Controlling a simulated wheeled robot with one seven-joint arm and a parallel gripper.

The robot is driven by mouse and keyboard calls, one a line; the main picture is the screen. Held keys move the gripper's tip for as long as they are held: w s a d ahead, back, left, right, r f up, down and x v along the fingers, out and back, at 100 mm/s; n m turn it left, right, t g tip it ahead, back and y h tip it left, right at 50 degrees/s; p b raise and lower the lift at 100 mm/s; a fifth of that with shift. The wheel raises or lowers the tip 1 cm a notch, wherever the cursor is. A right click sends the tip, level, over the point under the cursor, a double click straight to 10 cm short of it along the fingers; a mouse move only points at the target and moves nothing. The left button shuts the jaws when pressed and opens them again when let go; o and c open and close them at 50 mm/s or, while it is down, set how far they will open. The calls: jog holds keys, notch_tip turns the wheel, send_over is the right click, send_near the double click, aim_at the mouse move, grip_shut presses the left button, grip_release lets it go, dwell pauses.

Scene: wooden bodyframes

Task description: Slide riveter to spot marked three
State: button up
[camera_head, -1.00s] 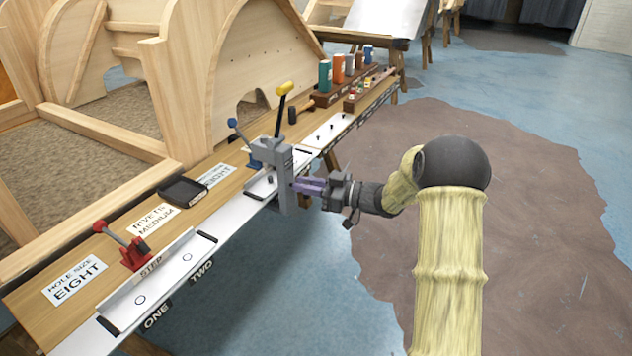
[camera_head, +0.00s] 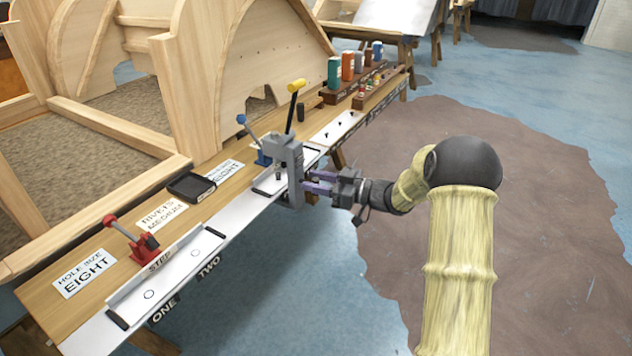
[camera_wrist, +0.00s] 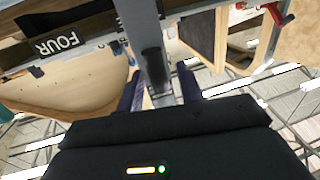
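The grey riveter (camera_head: 288,165) stands upright on the white strip along the bench's front edge, beyond the "TWO" label (camera_head: 208,267). It has a long lever with a yellow grip. My gripper (camera_head: 309,182) is at its front side, its purple fingers spread. In the wrist view, the fingers of my gripper (camera_wrist: 158,88) lie on either side of the riveter's grey post (camera_wrist: 145,30), with gaps visible. A "FOUR" label (camera_wrist: 58,45) shows at the left of the wrist view. No label reading three is legible in either view.
A red clamp (camera_head: 143,247) stands by the "STEP" rail near the "ONE" label (camera_head: 164,310). A black tray (camera_head: 190,187) lies behind the strip. Bottles and small parts (camera_head: 360,70) stand at the far end. Wooden frames rise behind. The floor in front is clear.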

jog(key=p+v, duration=0.3)
jog(key=v, duration=1.4)
jog(key=w+a+r+m+t+h, duration=0.2)
jog(key=w+m+t+h, duration=0.1)
jog(key=w+t+h, duration=0.15)
jog(key=s+a+f+m+g+h, duration=0.2)
jog(key=s+m+g+h, duration=0.15)
jog(key=s, duration=0.55)
jog(key=s+a+f+m+g+h+p, duration=0.1)
jog(key=s+m+g+h, duration=0.25)
jog(key=s, duration=0.55)
jog(key=s+a+f+m+g+h, duration=0.25)
jog(key=s+h, duration=0.25)
jog(key=s, duration=0.5)
jog(key=w+p+v, duration=0.3)
jog(key=p+v, duration=1.2)
jog(key=w+r+p+v, duration=0.1)
jog(key=w+p+v, duration=0.2)
jog(key=p+v, duration=1.2)
jog(key=shift+w+d+r+m+p, duration=0.35)
jog(key=shift+w+d, duration=0.05)
jog(key=shift+d, duration=0.05)
